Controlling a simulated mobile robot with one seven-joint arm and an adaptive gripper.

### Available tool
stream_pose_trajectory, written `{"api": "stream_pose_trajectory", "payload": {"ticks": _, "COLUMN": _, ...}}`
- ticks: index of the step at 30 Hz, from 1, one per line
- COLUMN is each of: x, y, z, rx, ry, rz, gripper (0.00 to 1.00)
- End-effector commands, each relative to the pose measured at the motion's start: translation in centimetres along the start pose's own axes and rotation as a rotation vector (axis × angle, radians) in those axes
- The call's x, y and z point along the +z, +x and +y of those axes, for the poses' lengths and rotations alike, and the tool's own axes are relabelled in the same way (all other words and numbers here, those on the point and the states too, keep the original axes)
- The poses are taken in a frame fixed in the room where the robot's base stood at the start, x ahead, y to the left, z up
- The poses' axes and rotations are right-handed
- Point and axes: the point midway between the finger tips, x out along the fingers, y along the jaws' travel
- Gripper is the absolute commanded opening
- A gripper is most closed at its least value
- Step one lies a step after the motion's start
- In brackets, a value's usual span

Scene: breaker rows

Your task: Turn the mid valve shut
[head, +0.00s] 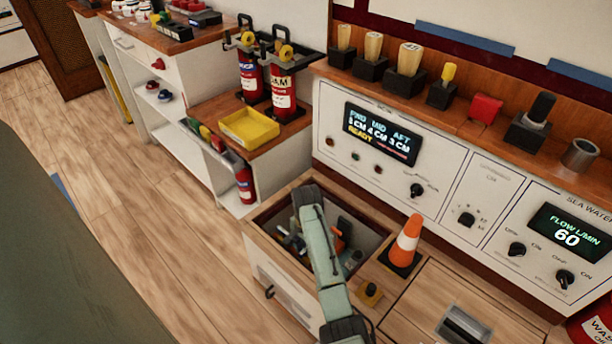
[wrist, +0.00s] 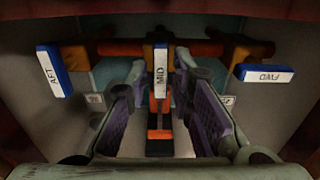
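The mid valve's handle (wrist: 161,61) is blue with a white MID label and points along the picture's vertical, across the orange-brown pipe (wrist: 207,47). My gripper (wrist: 162,72) is open, with its fingers on either side of this handle. A gap shows between the fingers, and I cannot tell whether either touches the handle. The AFT handle (wrist: 54,72) at left is near vertical in the picture; the FWD handle (wrist: 264,73) at right lies sideways. In the head view my arm reaches into the open hatch (head: 262,262) and hides the mid valve and my gripper.
Hatch walls close in around my gripper. A panel display (head: 380,132) reads FWD, MID, AFT with 3, 4, 3 CM and READY. A yellow tray (head: 249,127) sits behind.

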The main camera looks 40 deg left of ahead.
Motion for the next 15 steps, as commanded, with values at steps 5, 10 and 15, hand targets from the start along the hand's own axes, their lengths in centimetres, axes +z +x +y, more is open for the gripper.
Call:
{"api": "stream_pose_trajectory", "payload": {"ticks": 5, "x": -0.01, "y": -0.03, "z": -0.01, "rx": 0.0, "ry": 0.0, "rz": 0.0, "gripper": 0.07}}
{"api": "stream_pose_trajectory", "payload": {"ticks": 10, "x": -0.02, "y": -0.04, "z": 0.01, "rx": 0.0, "ry": 0.0, "rz": 0.0, "gripper": 0.0}}
{"api": "stream_pose_trajectory", "payload": {"ticks": 15, "x": -0.02, "y": -0.04, "z": 0.02, "rx": 0.001, "ry": 0.0, "rz": 0.0, "gripper": 0.0}}
